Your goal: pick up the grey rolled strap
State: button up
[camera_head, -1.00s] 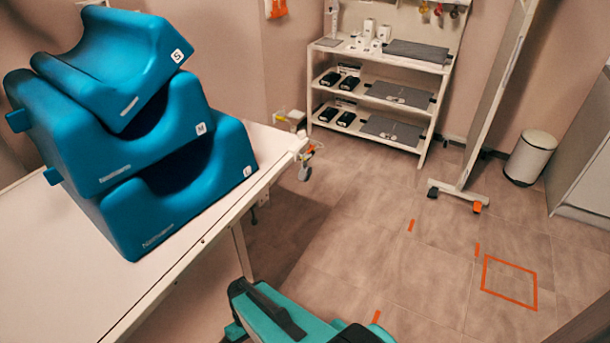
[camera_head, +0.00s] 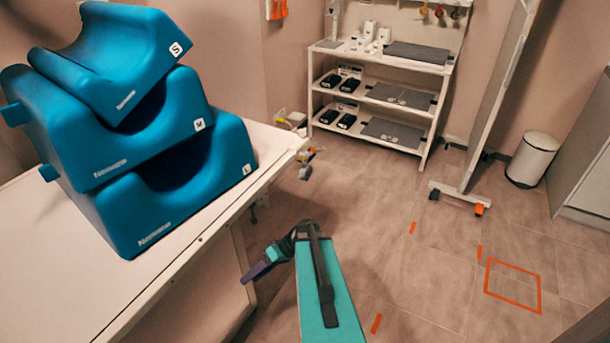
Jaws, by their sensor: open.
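I cannot surely pick out the grey rolled strap. A small grey item (camera_head: 306,172) shows at the far corner of the white table, but it is too small to tell what it is. Small black items (camera_head: 346,121) lie on the rack's lower shelves and do not look grey. My gripper (camera_head: 255,273) is at the end of my teal arm, beside the table's right edge and seemingly below its top. It is open, holds nothing that I can see, and is apart from the grey item and the rack.
Blue stacked cushions marked S, M and L (camera_head: 150,215) stand on the white table (camera_head: 50,290). A white rack (camera_head: 425,150) with grey mats stands at the back. A wheeled panel (camera_head: 490,100) and white bin (camera_head: 533,160) are at right. The middle floor is clear.

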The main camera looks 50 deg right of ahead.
jog(key=d+r+n+t+h+b, duration=0.1)
jog(key=d+r+t, duration=0.4)
jog(key=d, duration=0.4)
jog(key=d+r+t+b, duration=0.1)
jog(key=d+r+t, duration=0.1)
jog(key=d+r, duration=0.65)
jog(key=s+d+r+n+t+h, duration=0.1)
jog(key=s+d+r+t, duration=0.2)
jog(key=s+d+r, duration=0.2)
jog(key=s+d+r+n+t+h, duration=0.1)
jog(key=s+d+r+t+h, duration=0.1)
jog(key=s+d+r, duration=0.3)
jog(key=d+r, duration=0.3)
jog(key=d, duration=0.3)
jog(key=shift+s+d+r+t+h+b, duration=0.15)
jog(key=shift+s+r+t+h+b, duration=0.15)
jog(key=shift+r+t+b, duration=0.1)
jog(key=shift+w, duration=0.2)
jog(key=p, duration=0.1)
send_near(306, 164)
jog(key=shift+w, duration=1.55)
jog(key=shift+a+p+x, duration=0.15)
jog(key=shift+p+x, duration=0.25)
jog(key=shift+x, duration=0.9)
jog(key=shift+a+p+x, duration=0.15)
jog(key=shift+p+x, duration=0.25)
jog(key=shift+x, duration=0.95)
jog(key=shift+f, duration=0.1)
